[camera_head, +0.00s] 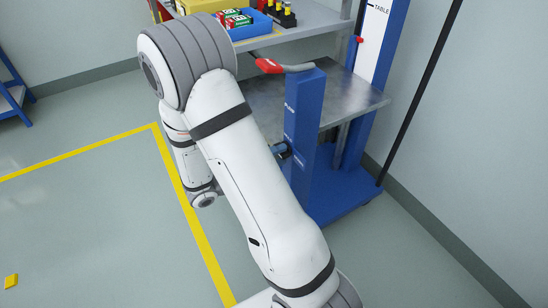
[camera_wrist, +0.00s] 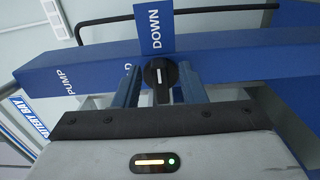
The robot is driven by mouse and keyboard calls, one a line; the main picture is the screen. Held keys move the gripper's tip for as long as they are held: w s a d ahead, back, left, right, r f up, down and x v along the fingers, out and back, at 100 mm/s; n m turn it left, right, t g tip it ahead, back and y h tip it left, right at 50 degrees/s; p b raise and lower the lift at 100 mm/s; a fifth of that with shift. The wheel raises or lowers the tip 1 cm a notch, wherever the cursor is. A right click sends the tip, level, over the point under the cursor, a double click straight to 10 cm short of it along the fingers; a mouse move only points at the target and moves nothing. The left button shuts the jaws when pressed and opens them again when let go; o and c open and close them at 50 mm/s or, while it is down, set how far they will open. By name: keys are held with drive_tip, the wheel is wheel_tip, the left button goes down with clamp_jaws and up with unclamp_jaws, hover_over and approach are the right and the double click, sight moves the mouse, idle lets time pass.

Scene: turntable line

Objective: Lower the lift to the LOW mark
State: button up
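The lift has a grey platform (camera_head: 350,100), a blue post (camera_head: 307,130) and a blue mast with a white scale (camera_head: 373,45). A red pointer (camera_head: 359,39) sits below the TABLE mark on the scale. No LOW mark is visible. In the wrist view a black knob (camera_wrist: 160,73) with a white line sits on the post between PUMP and DOWN lettering; another label is mostly hidden behind a finger. The line runs up and down the picture, toward DOWN. My gripper (camera_wrist: 159,88) is open, its blue fingers either side of the knob with gaps showing.
A red-gripped lever (camera_head: 268,66) tops the post. A black pole (camera_head: 420,90) leans at right. Yellow floor tape (camera_head: 185,195) marks open floor at left.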

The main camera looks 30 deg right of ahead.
drive_tip(key=a+p, duration=0.1)
drive_tip(key=a, duration=0.6)
drive_tip(key=shift+s+a, duration=0.15)
drive_tip(key=shift+a, duration=0.2)
drive_tip(key=s+d+r+m+g+y+p, duration=0.1)
drive_tip(key=s+r+g+y+p, duration=0.25)
drive_tip(key=r+p, duration=0.35)
drive_tip(key=s+d+r+m+g+y+p, duration=0.1)
drive_tip(key=s+r+g+y+p, duration=0.1)
drive_tip(key=s+r+y+p, duration=0.45)
drive_tip(key=a+r+n+t+y+p, duration=0.1)
drive_tip(key=a+r+t+y+p, duration=0.2)
drive_tip(key=r, duration=0.7)
drive_tip(key=a+r+t+y+p, duration=0.3)
drive_tip(key=r+p, duration=0.4)
drive_tip(key=r, duration=0.3)
drive_tip(key=shift+s+n+t+y, duration=0.25)
drive_tip(key=shift+n+t+y, duration=0.15)
drive_tip(key=shift+t+y, duration=0.5)
